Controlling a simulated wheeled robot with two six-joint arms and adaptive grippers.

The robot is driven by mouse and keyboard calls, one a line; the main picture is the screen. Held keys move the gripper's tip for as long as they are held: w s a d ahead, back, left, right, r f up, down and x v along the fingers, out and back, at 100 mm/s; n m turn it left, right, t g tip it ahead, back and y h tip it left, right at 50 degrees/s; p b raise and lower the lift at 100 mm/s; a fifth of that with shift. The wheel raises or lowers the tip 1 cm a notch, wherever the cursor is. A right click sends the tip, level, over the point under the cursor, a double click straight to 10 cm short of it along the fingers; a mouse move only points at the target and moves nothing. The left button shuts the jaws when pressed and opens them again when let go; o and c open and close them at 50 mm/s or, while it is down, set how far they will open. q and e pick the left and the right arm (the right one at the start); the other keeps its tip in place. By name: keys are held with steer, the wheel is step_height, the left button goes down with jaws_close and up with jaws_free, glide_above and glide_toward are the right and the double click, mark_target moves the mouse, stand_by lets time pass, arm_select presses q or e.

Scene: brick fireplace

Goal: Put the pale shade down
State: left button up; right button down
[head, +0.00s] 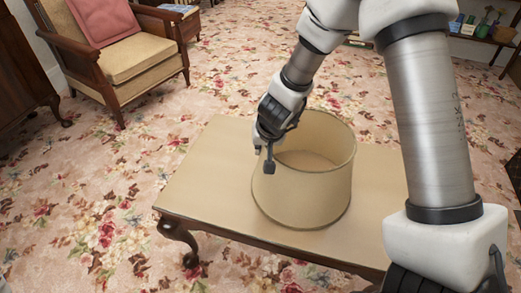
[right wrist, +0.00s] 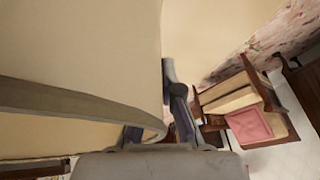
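The pale shade (head: 305,198), a wide cream drum with an open top, is upright at the middle of the wooden table (head: 205,185). Its lower edge appears level with the tabletop; a tiny gap could not be seen. My right gripper (head: 265,158) is at the left side of its upper rim, pointing down. In the right wrist view the shade (right wrist: 75,50) fills the left half. One finger shows beside its outer wall, the other is partly hidden by the rim. I cannot tell whether they press on the wall. My left gripper is not in view.
The tabletop is bare left of the shade; its front edge runs close below it. A wooden armchair (head: 130,58) with a pink cushion stands at the back left on flowered carpet. A low shelf with bottles (head: 470,25) is at the back right.

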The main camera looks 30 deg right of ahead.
steer(key=c, duration=1.8)
jaws_free()
steer(key=shift+f, duration=0.25)
steer(key=o, duration=0.5)
steer(key=shift+r, duration=0.1)
steer(key=shift+r, duration=0.2)
steer(key=p+v, duration=0.8)
steer(key=v, duration=0.4)
steer(key=shift+w, duration=0.1)
